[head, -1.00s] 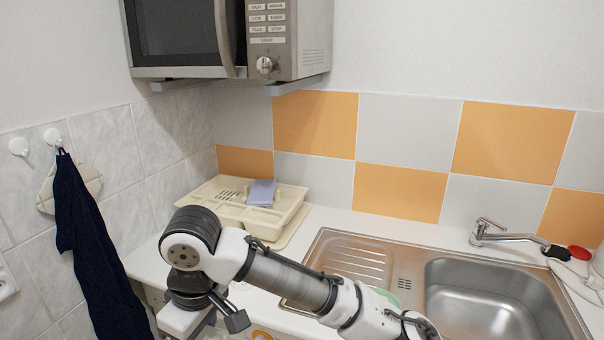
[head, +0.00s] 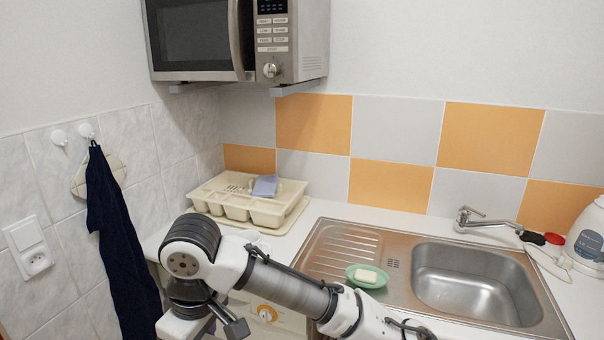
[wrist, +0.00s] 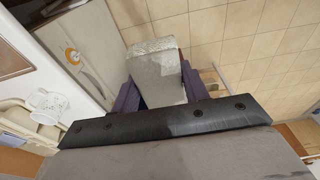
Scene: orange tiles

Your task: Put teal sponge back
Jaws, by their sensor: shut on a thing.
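In the wrist view, my gripper (wrist: 158,88) is shut on a pale grey-green block (wrist: 158,72), which looks like the teal sponge. Its dark fingers press on both sides, and the block sticks out past them. Tiled floor shows behind it. My gripper and the held block are not visible in the head view, where my arm runs off the bottom edge. On the sink's ribbed drainboard (head: 335,243), a green dish (head: 352,272) bears a pale cream block (head: 366,276).
A cream dish rack (head: 232,212) with a blue-grey item (head: 265,186) stands at the counter's back left. A white cup (wrist: 48,104) shows in the wrist view. The sink basin (head: 475,283) is empty. A dark towel (head: 118,230) hangs left; a kettle (head: 587,238) stands far right.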

